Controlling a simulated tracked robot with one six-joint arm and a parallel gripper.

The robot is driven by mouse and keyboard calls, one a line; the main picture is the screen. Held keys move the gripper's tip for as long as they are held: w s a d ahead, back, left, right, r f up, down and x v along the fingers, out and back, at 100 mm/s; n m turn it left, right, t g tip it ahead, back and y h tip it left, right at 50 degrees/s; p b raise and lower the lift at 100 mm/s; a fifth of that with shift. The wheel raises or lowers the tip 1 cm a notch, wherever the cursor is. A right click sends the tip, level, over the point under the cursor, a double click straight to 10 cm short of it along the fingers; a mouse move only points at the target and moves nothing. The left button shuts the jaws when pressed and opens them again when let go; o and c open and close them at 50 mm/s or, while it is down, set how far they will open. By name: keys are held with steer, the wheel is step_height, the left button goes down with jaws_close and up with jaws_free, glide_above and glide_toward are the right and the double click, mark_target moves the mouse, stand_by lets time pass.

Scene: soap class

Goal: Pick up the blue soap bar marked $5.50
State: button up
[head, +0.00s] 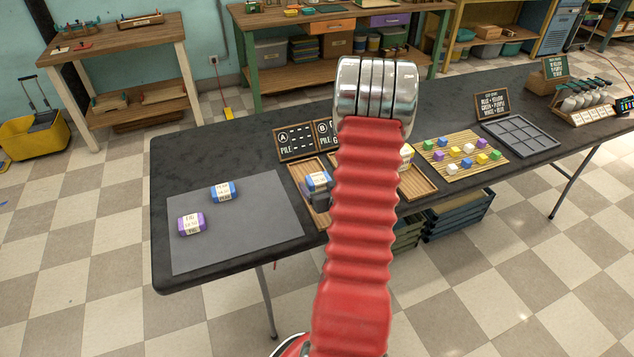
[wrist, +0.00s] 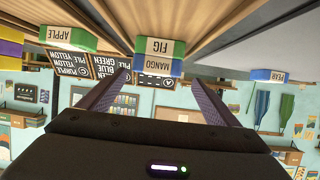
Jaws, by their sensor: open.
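In the wrist view, which is upside down, a blue bar labelled MANGO (wrist: 163,68) and a green bar labelled FIG (wrist: 158,46) sit together between and beyond the fingertips. My gripper (wrist: 157,82) is open and empty, with one finger on each side. In the head view a blue-ended bar (head: 318,180) is in the left wooden tray, with my dark gripper close beside it. Another blue bar (head: 226,191) lies on the grey mat; a blue bar labelled PEAR shows in the wrist view (wrist: 268,75). I cannot read any $5.50 mark.
A purple bar (head: 191,223) lies on the grey mat (head: 262,212). A green bar labelled APPLE (wrist: 68,38) is in the wrist view. Pile signs (head: 296,141) stand behind the trays. A bamboo mat (head: 440,152) with several coloured cubes is to the right. My arm hides part of the table.

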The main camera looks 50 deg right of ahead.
mark_target(319, 179)
steer(key=shift+s+x, duration=0.2)
steer(key=shift+x, duration=2.4)
steer(key=shift+d+f, duration=0.15)
steer(key=shift+d, duration=0.05)
steer(key=shift+c, duration=0.2)
steer(key=c, duration=1.2)
steer(key=shift+r, duration=5.05)
